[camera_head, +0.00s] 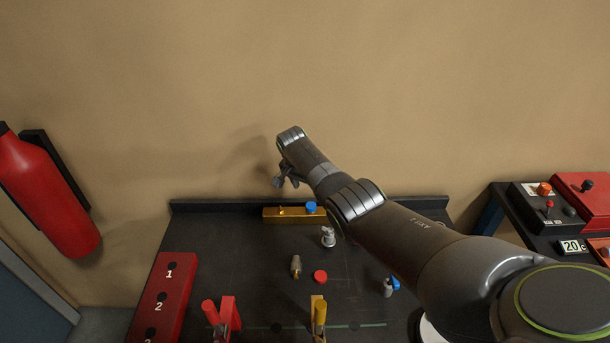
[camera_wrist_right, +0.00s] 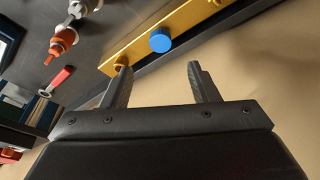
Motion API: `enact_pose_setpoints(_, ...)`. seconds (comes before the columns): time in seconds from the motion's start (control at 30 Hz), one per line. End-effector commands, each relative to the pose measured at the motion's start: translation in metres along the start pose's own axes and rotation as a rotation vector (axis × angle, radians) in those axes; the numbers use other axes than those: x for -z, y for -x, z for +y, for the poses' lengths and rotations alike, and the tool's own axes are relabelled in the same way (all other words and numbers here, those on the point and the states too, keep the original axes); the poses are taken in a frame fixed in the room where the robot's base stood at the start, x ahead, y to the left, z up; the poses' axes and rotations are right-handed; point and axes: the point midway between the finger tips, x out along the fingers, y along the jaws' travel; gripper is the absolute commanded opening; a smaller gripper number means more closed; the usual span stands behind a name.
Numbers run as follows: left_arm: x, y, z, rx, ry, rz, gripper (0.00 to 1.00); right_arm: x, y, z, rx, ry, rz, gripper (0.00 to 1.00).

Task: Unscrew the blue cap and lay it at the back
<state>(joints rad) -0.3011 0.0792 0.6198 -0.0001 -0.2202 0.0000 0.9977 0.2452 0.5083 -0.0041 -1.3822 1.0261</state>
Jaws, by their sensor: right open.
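A round blue cap (camera_head: 311,207) sits at a yellow bar (camera_head: 272,216) at the back of the dark table. In the right wrist view the blue cap (camera_wrist_right: 161,41) is against the yellow bar (camera_wrist_right: 190,22), just beyond my fingertips. My right gripper (camera_head: 284,182) is raised near the back wall, above and left of the cap in the head view. In the wrist view my right gripper (camera_wrist_right: 161,70) has its fingers apart with nothing between them. Another blue piece (camera_head: 395,283) is beside a small grey fitting at the right. My left gripper is not in view.
A red disc (camera_head: 320,276) and a grey-tan fitting (camera_head: 296,267) are on the table. A whitish fitting (camera_head: 328,237) stands nearer the bar. A numbered red block (camera_head: 171,285) is at the left. Red and yellow handles (camera_head: 319,312) stand at the front. My right forearm covers the table's right side.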

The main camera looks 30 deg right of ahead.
Motion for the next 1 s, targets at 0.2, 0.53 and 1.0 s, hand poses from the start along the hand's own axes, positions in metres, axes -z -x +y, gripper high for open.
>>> enact_pose_setpoints(0.2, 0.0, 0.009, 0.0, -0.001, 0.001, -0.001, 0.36, -0.002, 0.003, 0.0, -0.003, -0.105, 0.022, 0.55)
enact_pose_setpoints(0.53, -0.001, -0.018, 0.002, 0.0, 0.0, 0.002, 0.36, -0.003, -0.019, 0.0, -0.004, -0.109, 0.021, 0.55)
enact_pose_setpoints(1.0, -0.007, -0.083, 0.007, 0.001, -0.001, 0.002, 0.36, -0.003, -0.07, 0.001, -0.004, -0.107, 0.021, 0.55)
